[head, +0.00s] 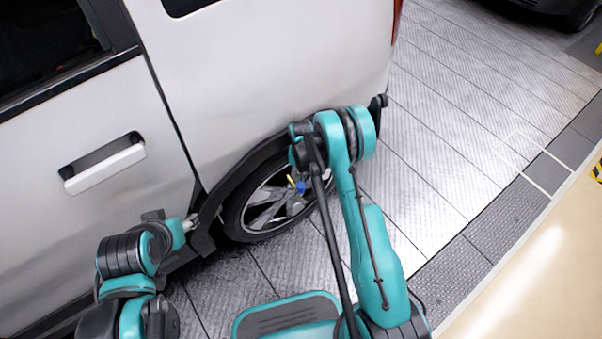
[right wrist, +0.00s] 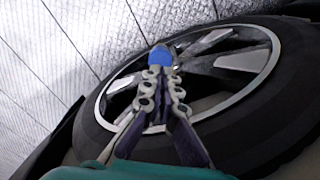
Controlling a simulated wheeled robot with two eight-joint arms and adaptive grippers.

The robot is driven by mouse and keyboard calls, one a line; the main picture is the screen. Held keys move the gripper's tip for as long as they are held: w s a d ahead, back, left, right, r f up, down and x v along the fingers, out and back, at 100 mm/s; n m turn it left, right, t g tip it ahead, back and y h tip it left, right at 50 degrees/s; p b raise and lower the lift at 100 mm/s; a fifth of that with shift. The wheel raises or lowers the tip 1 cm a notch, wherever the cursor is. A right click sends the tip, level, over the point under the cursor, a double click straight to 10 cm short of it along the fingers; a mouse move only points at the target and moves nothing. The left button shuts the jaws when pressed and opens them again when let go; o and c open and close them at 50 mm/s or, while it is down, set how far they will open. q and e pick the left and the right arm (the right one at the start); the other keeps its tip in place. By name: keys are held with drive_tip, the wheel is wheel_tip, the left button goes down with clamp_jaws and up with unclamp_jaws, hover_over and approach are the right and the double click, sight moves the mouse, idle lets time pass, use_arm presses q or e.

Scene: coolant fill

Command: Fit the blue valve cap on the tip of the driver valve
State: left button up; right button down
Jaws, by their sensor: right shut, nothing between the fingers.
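The blue valve cap (right wrist: 161,56) shows just beyond my right fingertips, in front of the wheel. It also shows as a small blue spot in the head view (head: 300,187). My right gripper (right wrist: 160,73) is shut with nothing between its fingers; its tips point at the cap and overlap its near edge in the picture. I cannot tell whether they touch. The valve itself is hidden, so I cannot tell whether the cap sits on its tip. My left arm is at the lower left by the van's door; its finger state is unclear.
The wheel (right wrist: 258,62) has a dark tyre and silver spokes, under the white van (head: 270,70). The door handle (head: 104,168) juts out at the left. Open metal floor (head: 450,120) lies to the right of the van, and a beige surface (head: 540,270) is at the lower right.

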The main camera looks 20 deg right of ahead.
drive_tip(key=shift+f+b, duration=0.7)
drive_tip(key=shift+f, duration=1.1)
drive_tip(key=shift+f, duration=0.35)
drive_tip(key=shift+r, duration=0.1)
drive_tip(key=shift+r+p, duration=0.55)
drive_tip(key=shift+r, duration=0.95)
wheel_tip(320, 180, up, 12)
wheel_tip(320, 180, up, 17)
drive_tip(key=n+t, duration=0.1)
drive_tip(key=t, duration=0.2)
hover_over(301, 185)
drive_tip(key=s, duration=0.9)
drive_tip(key=s+r+n+t, duration=0.1)
drive_tip(key=s+r+t, duration=0.1)
drive_tip(key=s, duration=0.6)
drive_tip(key=s+r+n+t, duration=0.1)
drive_tip(key=s+r+t, duration=0.1)
drive_tip(key=s, duration=0.6)
drive_tip(key=shift+s, duration=0.4)
